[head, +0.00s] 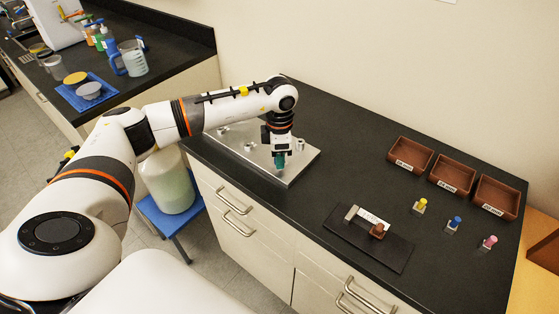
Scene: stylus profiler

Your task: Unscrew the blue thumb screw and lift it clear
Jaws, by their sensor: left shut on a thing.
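My left gripper (280,162) points straight down over the front right part of a metal plate (290,180) on the black counter. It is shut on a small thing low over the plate. Blue-green colour shows at its fingers; this appears to be the blue thumb screw, but the fingers hide most of it. I cannot tell whether it is in the plate or clear of it. Several short metal posts stand on the plate, one (300,145) just right of the gripper. My right gripper is not in view.
Three brown labelled trays (410,140) stand at the back right. Yellow, blue (454,223) and pink-topped small pieces stand in front of them. A dark base (395,252) with a small fixture lies front centre. Bare counter lies between plate and trays.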

